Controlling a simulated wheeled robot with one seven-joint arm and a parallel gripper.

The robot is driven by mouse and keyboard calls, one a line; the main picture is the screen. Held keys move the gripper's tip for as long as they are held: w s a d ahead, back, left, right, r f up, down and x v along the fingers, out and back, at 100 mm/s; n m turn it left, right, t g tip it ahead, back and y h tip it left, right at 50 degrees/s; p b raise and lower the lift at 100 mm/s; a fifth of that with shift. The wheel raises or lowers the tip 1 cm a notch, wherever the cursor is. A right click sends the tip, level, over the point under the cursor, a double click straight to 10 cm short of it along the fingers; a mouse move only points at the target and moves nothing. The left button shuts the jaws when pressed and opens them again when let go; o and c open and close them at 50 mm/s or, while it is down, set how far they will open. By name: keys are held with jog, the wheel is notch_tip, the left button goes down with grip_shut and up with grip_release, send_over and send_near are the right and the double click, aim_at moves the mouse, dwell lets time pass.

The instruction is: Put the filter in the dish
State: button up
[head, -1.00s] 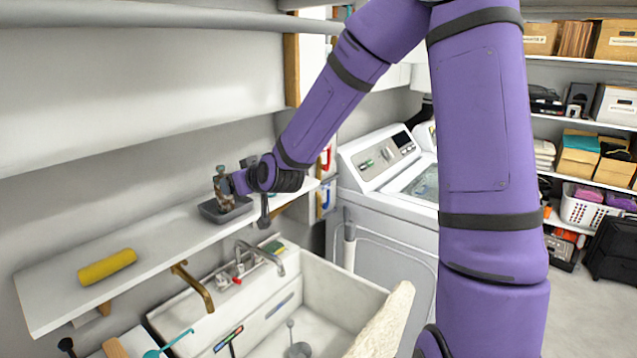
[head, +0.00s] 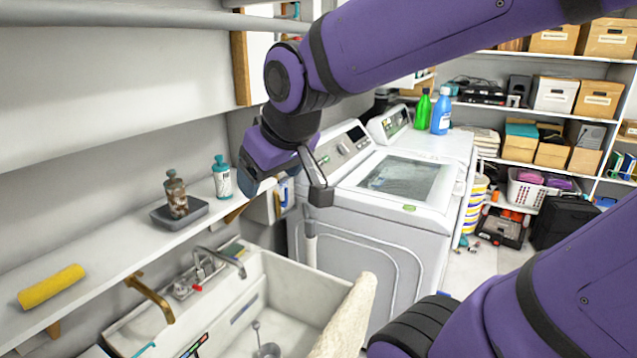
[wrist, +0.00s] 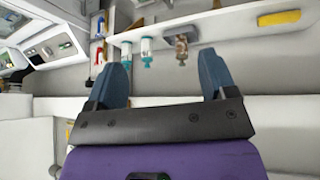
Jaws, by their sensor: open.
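The filter, a brown mottled bottle-shaped thing with a grey-green top (head: 176,196), stands upright in the shallow dark grey dish (head: 160,219) on the white shelf. My gripper (head: 250,188) is to the right of the dish, apart from the filter, beyond a white bottle with a teal cap. In the wrist view my gripper (wrist: 165,70) has its two blue fingers wide apart with nothing between them.
The white bottle with the teal cap (head: 222,178) stands close to my gripper. A yellow roll (head: 50,286) lies on the shelf's left part. A washing machine (head: 375,215) stands at right.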

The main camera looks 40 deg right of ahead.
jog(key=s+d+g, duration=0.1)
jog(key=s, duration=0.8)
jog(key=shift+d+r+m+y, duration=0.3)
jog(key=shift+d+r+m, duration=0.05)
jog(key=shift+m, duration=0.05)
